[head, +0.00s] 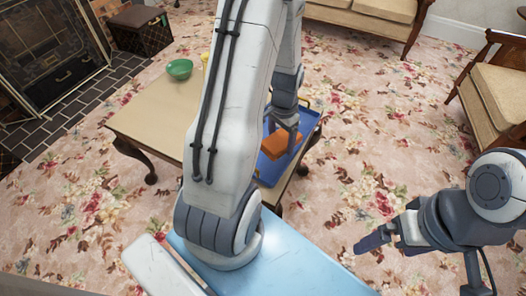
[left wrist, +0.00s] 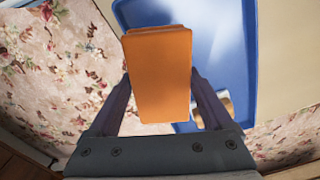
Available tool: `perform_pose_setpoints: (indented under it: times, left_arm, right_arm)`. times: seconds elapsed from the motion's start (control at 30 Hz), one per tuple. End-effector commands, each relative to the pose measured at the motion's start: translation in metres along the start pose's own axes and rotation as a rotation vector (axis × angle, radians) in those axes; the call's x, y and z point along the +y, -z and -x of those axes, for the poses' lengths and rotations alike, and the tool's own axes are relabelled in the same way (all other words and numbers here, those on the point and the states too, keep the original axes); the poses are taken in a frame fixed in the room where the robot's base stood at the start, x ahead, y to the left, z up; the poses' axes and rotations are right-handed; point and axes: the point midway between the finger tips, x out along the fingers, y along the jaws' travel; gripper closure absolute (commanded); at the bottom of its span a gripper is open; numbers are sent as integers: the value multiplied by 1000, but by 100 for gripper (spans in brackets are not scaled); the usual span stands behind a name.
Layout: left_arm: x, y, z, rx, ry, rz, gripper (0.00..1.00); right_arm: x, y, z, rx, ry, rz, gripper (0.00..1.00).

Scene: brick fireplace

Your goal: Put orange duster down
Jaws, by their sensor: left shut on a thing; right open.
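My left gripper (head: 284,124) is shut on the orange duster (head: 277,146), over the blue tray (head: 312,126). In the left wrist view the duster (left wrist: 158,75) is an orange block between the two fingers, and the tray (left wrist: 235,45) lies behind it. I cannot tell whether the duster touches the tray. My left arm hides part of the tray and table in the head view. My right gripper (head: 385,240) is open and empty, low over the carpet at the right, away from the tray.
The tray is at the right end of a light wooden table (head: 150,115). A green bowl (head: 179,68) and a yellow thing (head: 205,58) stand on the table's far side. Armchairs (head: 500,95) are at the right, a fireplace (head: 55,50) at the left.

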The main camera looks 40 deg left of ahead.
Motion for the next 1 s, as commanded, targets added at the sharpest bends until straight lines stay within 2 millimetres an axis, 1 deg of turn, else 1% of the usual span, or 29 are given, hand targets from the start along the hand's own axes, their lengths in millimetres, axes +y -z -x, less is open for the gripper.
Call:
perform_pose_setpoints:
  times: [0.03, 0.1, 0.2, 0.33, 0.47, 0.57, 0.7, 0.73, 1.0]
  left_arm:
    - [-12, -5, -12, -2, -1, 8, 68]
    - [-26, -10, -20, 0, 0, 7, 68]
    - [-43, -17, -31, 0, 0, 5, 68]
    - [-56, -21, -38, 1, 0, 0, 68]
    - [-58, -22, -43, 0, 0, -4, 68]
    - [-58, -22, -55, -1, -1, -4, 68]
    - [-58, -22, -77, -1, -1, -4, 68]
    - [-58, -22, -79, 0, 0, -4, 68]
    - [-58, -22, -79, 1, 1, -4, 68]
  right_arm:
    - [0, 0, -7, 0, 0, 0, 0]
    - [1, -1, -11, 0, 0, 0, 0]
    - [1, -1, -16, 0, 0, 0, 0]
    - [1, -1, -19, 0, 0, 0, 0]
    - [2, -1, -21, 0, 0, 0, 0]
    - [2, -1, -27, 0, 0, 0, 0]
    - [3, -2, -36, 0, 0, 0, 0]
    - [3, -2, -37, 0, 0, 0, 0]
    - [3, -2, -35, 0, 0, 0, 0]
